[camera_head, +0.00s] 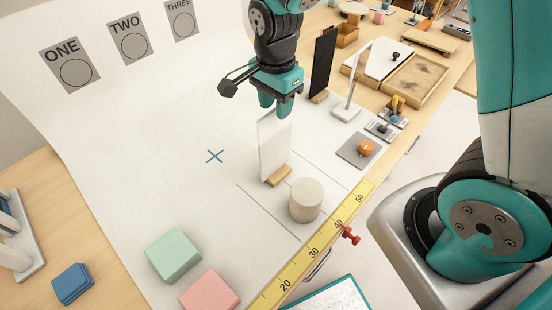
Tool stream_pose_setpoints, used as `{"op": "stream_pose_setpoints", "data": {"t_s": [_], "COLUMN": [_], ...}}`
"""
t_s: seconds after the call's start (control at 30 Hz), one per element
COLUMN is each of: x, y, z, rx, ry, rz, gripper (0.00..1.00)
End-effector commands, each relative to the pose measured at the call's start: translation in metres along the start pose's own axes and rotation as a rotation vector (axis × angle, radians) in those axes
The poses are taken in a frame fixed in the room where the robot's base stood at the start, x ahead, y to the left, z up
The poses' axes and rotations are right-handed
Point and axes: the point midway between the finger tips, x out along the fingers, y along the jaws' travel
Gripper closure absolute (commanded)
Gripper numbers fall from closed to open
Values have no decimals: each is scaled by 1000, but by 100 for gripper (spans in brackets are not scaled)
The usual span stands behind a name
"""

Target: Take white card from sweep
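The white card (274,150) stands upright in a small wooden foot (278,176) on the white sheet, beside thin drawn lines. My gripper (275,107) is directly above it, pointing down. Its teal fingertips are at the card's top edge and overlap it in the picture. I cannot tell whether the fingers touch the card or are closed on it. No label reading "sweep" is visible.
A pale cylinder (306,200) stands close to the card, front right. A yellow ruler (313,252) runs along the front edge. Green (173,254) and pink (209,290) blocks lie front left. A black panel (323,62) stands behind. The sheet around the blue cross (215,156) is clear.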

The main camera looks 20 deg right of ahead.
Motion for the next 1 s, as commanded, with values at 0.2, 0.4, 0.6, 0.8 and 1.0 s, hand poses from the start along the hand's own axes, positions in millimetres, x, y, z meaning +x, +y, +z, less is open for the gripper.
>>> {"op": "stream_pose_setpoints", "data": {"t_s": [0.2,0.4,0.6,0.8,1.0], "x": [23,48,52,52,54], "y": [-1,-2,-3,-3,-3], "z": [-2,-3,-3,-3,-3], "rx": [0,0,-1,-1,-1], "ry": [-1,-1,0,0,0], "rz": [7,4,0,0,1], "gripper": [62,62,62,62,62]}}
